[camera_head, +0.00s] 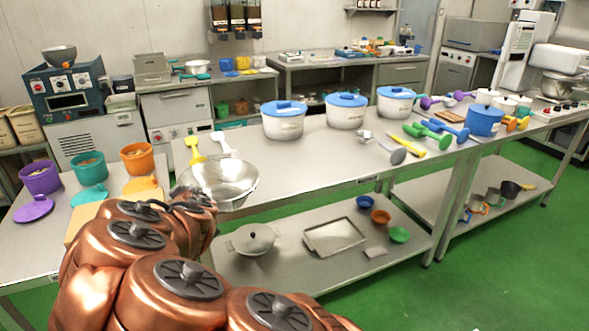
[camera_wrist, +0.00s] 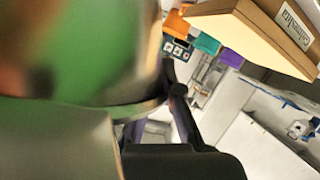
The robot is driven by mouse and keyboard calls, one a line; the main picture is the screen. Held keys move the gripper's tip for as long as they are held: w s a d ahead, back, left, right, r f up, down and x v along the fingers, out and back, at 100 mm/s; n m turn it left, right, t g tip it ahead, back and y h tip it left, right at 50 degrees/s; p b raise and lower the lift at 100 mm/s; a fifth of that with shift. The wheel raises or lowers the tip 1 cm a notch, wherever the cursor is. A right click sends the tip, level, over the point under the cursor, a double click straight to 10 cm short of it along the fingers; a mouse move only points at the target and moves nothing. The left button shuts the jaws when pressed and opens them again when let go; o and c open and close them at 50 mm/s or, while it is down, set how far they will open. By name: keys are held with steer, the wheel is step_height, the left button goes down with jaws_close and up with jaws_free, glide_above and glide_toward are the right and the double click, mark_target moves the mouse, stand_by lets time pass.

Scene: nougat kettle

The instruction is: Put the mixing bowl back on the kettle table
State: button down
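The mixing bowl (camera_head: 218,183) is a shiny steel bowl at the front left corner of the middle steel table (camera_head: 300,165). My gripper (camera_head: 188,200) is at the bowl's left rim, with its dark fingers closed on the wall. In the wrist view the bowl (camera_wrist: 80,60) fills the left side, blurred and reflecting green and copper. A dark finger (camera_wrist: 178,105) lies against its rim. The bowl looks roughly level and overlaps the table corner; I cannot tell whether it touches the table. Which table is the kettle table is not clear.
Yellow (camera_head: 195,148) and white (camera_head: 222,143) scoops lie behind the bowl. Blue-lidded tubs (camera_head: 284,120) line the table's back. A left table holds purple (camera_head: 40,178), teal and orange pots and a cutting board (camera_head: 82,215). Another steel bowl (camera_head: 59,55) sits on a blue machine (camera_head: 68,85).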

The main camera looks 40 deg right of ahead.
mark_target(240, 182)
steer(key=shift+n+y, duration=0.3)
steer(key=d, duration=0.2)
steer(key=d+f, duration=0.1)
steer(key=d, duration=0.5)
steer(key=shift+s+d+f, duration=0.25)
steer(key=shift+s, duration=0.1)
steer(key=shift+n+y, duration=0.3)
steer(key=shift+y, duration=0.2)
steer(key=d, duration=0.2)
steer(key=s+d, duration=0.1)
steer(key=d, duration=0.1)
steer(key=s+d, duration=0.1)
steer(key=d, duration=0.2)
steer(key=shift+s+f, duration=0.15)
steer(key=s+d+r+n+y, duration=0.1)
steer(key=s+d+r, duration=0.1)
steer(key=s+d, duration=0.85)
steer(key=shift+t, duration=0.3)
steer(key=shift+w+d+f+p, duration=0.75)
steer(key=shift+w+d, duration=0.8)
steer(key=shift+w, duration=1)
steer(key=shift+w+d+f+p, duration=0.8)
steer(key=shift+w+d, duration=0.8)
steer(key=shift+w, duration=1)
steer(key=shift+w+d+f+p, duration=0.75)
steer(key=shift+w+d, duration=0.8)
steer(key=shift+w, duration=1)
steer(key=shift+f, duration=0.2)
steer(key=c, duration=1.3)
jaws_free()
